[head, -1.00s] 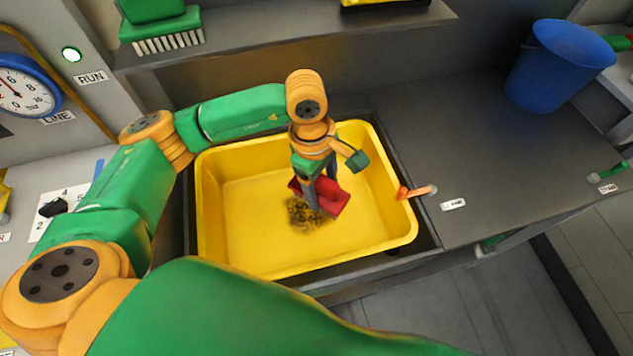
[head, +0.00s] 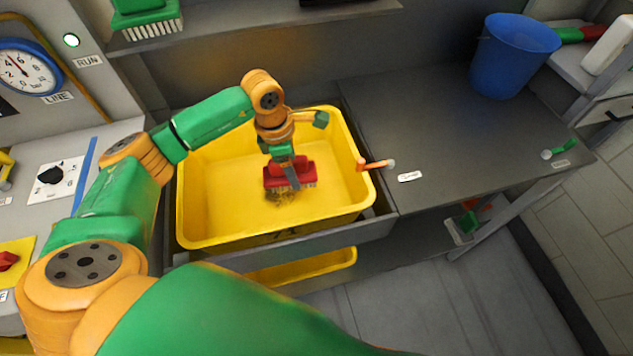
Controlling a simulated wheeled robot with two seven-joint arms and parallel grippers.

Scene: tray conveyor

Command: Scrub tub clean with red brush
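The yellow tub (head: 218,222) sits in a dark recess of the grey bench. My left gripper (head: 288,172) reaches down inside the tub and is shut on the red brush (head: 300,172). The brush's bristles point down at the tub floor, over a brown dirt patch (head: 282,197). The brush and gripper hide part of the patch. My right gripper is not in view.
A green brush (head: 146,20) stands on the shelf above. A blue bucket (head: 512,55) is at the bench's back right. An orange handle (head: 374,164) juts out at the tub's right side. A second yellow tub (head: 305,268) lies below.

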